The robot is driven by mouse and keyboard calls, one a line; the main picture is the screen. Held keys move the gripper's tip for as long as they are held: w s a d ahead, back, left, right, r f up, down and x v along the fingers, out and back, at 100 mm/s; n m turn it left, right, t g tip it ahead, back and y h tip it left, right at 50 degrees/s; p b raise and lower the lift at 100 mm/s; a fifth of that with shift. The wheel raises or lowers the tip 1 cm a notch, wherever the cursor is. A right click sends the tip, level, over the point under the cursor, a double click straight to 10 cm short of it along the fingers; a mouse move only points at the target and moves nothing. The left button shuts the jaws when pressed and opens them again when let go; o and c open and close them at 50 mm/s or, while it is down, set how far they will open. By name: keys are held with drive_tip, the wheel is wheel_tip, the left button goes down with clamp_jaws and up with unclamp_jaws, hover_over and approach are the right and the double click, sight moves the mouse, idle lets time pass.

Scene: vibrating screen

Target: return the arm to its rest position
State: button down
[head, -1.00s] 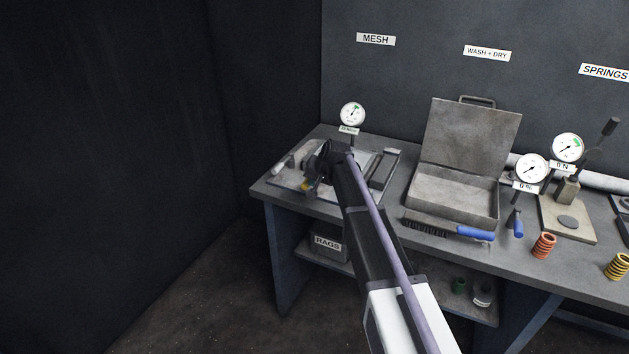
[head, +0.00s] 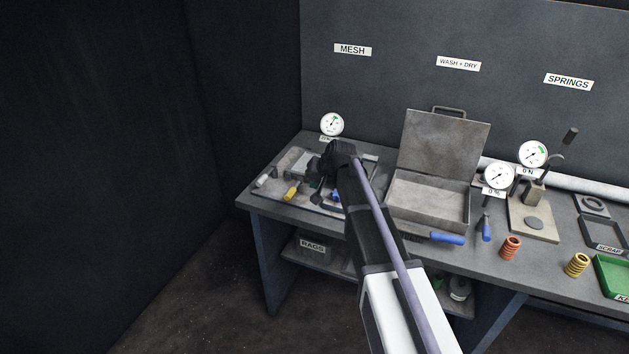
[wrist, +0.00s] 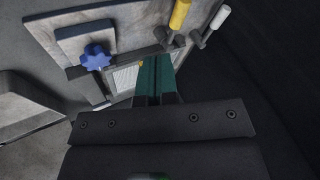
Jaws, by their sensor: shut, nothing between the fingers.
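My gripper (head: 321,186) is over the left end of the bench in the head view, in front of the mesh station. My arm stretches up to it from the lower right. In the wrist view its two green fingers (wrist: 154,75) are together with nothing between them. Beyond them lies the mesh plate (wrist: 103,28), with a blue star knob (wrist: 96,57), a yellow handle (wrist: 180,14) and a white handle (wrist: 220,17). In the head view my gripper and arm hide part of this station.
An open grey case (head: 428,205) stands right of my arm. A blue-handled brush (head: 446,238), dial gauges (head: 332,124), an orange spring (head: 510,247) and a yellow spring (head: 577,264) are on the bench. A rags box (head: 314,249) sits below. Open floor lies at left.

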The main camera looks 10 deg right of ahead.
drive_tip(key=s+d+f+n+g+h, duration=0.1)
drive_tip(key=s+g, duration=0.2)
drive_tip(key=s, duration=1.2)
drive_tip(key=s+d+f+n+g+h, duration=0.1)
drive_tip(key=s+g+h, duration=0.1)
drive_tip(key=s, duration=1.4)
drive_tip(key=shift+s+f+n+g+h, duration=0.25)
drive_tip(key=shift+f+n+g+h, duration=0.05)
drive_tip(key=shift+f+n+g, duration=0.1)
